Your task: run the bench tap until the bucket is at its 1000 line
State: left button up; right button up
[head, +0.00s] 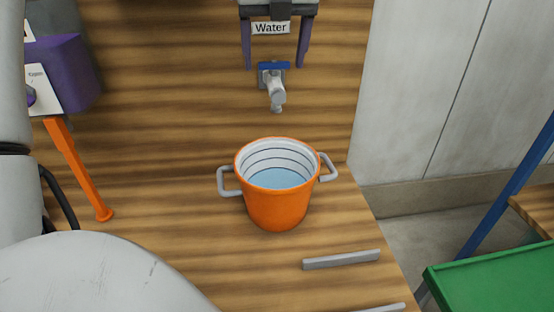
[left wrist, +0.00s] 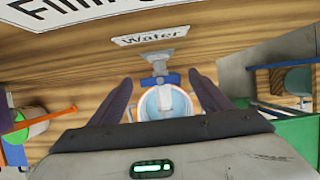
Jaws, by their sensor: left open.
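The orange bucket (head: 275,205) with grey side handles stands upright on the wooden bench. Its white inner wall has several dark lines, with no legible numbers; pale blue water (head: 278,179) lies below the visible lines. The grey tap (head: 276,92) with a blue handle (head: 267,67) is above and behind it; I see no stream under the spout. My left gripper (head: 274,67) is open and empty, its purple fingers either side of the "Water" label and near the tap handle. In the left wrist view the bucket (left wrist: 166,106) shows between the fingers. My right gripper is not in view.
Grey bars (head: 341,260) lie at the bench's front right. A green surface (head: 495,280) and blue post (head: 505,190) are beyond the bench's right edge. Bench around the bucket is clear.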

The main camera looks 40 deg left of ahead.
pick_arm(q)
jog(key=v, duration=1)
jog(key=shift+d, duration=0.1)
dwell(0.5)
